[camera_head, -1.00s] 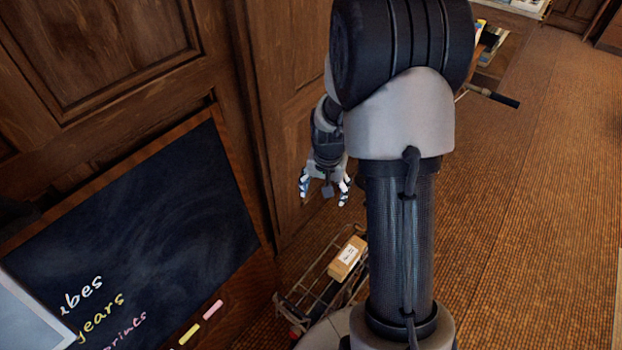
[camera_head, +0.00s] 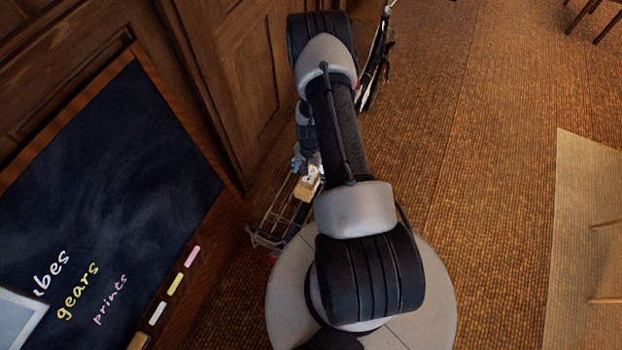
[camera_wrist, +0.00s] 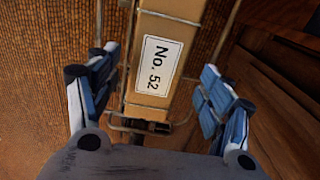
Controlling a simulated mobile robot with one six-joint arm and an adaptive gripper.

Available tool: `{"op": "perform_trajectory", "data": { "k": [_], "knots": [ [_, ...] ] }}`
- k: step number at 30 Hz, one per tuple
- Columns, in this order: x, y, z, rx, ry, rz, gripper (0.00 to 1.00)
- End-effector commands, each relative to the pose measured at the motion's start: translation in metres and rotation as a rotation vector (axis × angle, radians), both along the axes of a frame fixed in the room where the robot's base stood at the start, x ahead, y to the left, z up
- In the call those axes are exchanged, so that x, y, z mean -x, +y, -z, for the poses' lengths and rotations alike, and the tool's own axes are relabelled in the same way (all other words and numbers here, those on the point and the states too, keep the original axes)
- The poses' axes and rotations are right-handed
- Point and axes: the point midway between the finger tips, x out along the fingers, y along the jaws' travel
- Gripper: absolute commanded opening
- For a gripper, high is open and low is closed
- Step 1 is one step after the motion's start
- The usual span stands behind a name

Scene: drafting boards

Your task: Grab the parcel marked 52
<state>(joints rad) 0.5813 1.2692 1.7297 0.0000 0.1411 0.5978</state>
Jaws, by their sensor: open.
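The parcel (camera_wrist: 168,62) is a brown cardboard box with a white label reading "No. 52". It lies on a wire rack (camera_wrist: 128,128). In the head view the parcel (camera_head: 308,187) shows small, partly hidden by my arm. My gripper (camera_wrist: 158,85) is open, with one blue-padded finger on each side of the parcel and visible gaps to both its sides. In the head view my gripper (camera_head: 303,164) is at the far end of the parcel, mostly covered by the arm. Whether the fingers reach below the parcel's top cannot be told.
The rack (camera_head: 268,234) stands on the brown woven floor beside wooden panelling (camera_head: 240,70). A chalkboard (camera_head: 110,180) with chalk sticks on its ledge is at left.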

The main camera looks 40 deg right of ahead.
Motion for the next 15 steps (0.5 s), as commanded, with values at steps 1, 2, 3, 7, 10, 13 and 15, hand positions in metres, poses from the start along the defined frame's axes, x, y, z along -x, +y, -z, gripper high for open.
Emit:
{"op": "perform_trajectory", "data": {
  "k": [1, 2, 3, 7, 10, 13, 15],
  "knots": [
    [0.003, 0.0, 0.012, -0.002, 0.003, 0.001, 0.73],
    [0.004, 0.0, 0.017, -0.002, 0.003, 0.0, 0.73],
    [0.005, -0.001, 0.024, -0.002, 0.003, 0.0, 0.73],
    [0.004, -0.001, 0.039, -0.001, 0.001, -0.001, 0.73],
    [0.004, -0.001, 0.04, 0.0, 0.001, -0.001, 0.73],
    [0.004, -0.001, 0.039, 0.0, 0.001, -0.001, 0.73],
    [0.004, -0.001, 0.039, -0.001, 0.001, -0.001, 0.71]
  ]
}}
